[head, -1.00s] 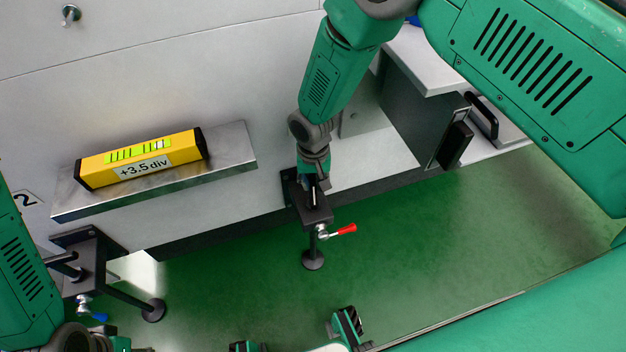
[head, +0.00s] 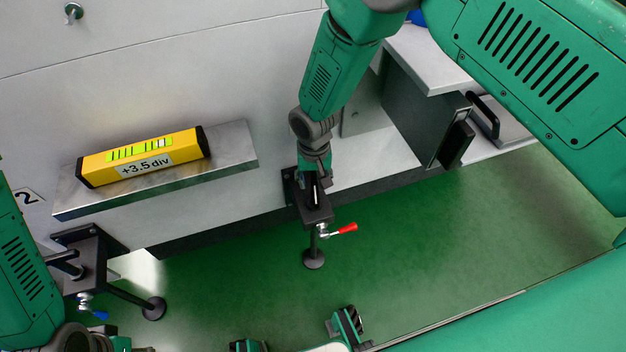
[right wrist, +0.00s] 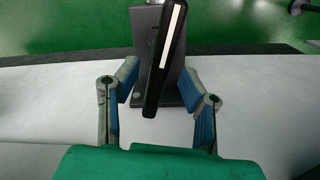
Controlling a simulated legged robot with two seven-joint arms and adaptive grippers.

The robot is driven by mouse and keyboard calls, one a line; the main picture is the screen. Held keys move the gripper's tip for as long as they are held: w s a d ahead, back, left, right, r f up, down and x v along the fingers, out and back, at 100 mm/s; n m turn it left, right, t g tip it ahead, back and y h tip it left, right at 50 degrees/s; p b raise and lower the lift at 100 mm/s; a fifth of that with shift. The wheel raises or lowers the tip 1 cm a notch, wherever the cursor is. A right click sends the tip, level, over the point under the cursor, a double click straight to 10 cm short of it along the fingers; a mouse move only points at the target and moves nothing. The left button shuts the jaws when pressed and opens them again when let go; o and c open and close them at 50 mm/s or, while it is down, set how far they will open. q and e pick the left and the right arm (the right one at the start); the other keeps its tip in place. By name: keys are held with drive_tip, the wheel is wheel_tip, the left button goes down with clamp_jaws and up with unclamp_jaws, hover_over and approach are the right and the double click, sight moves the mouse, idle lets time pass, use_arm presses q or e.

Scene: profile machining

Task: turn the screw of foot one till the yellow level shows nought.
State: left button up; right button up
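The yellow level (head: 140,157) lies on a metal ledge and reads "+3.5 div"; its bubble sits towards the right end of the green vial. A foot (head: 315,215) with a red-handled clamp stands under my right arm; its number does not show, but the other foot is beside the "2", so I take it as foot one. My right gripper (head: 315,178) is over this foot's top. In the right wrist view its fingers (right wrist: 158,108) are apart, on either side of a black bar (right wrist: 165,60) with a white stripe, with gaps showing. My left gripper is out of view.
A metal ledge (head: 235,150) holds the level. A second foot (head: 92,265) with a blue-handled clamp stands at the lower left, near my left arm. Green floor (head: 430,240) is clear in front.

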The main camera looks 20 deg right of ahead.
wheel_tip(320, 180, up, 11)
drive_tip(key=shift+r, duration=0.2)
drive_tip(key=shift+a, duration=0.1)
idle(0.5)
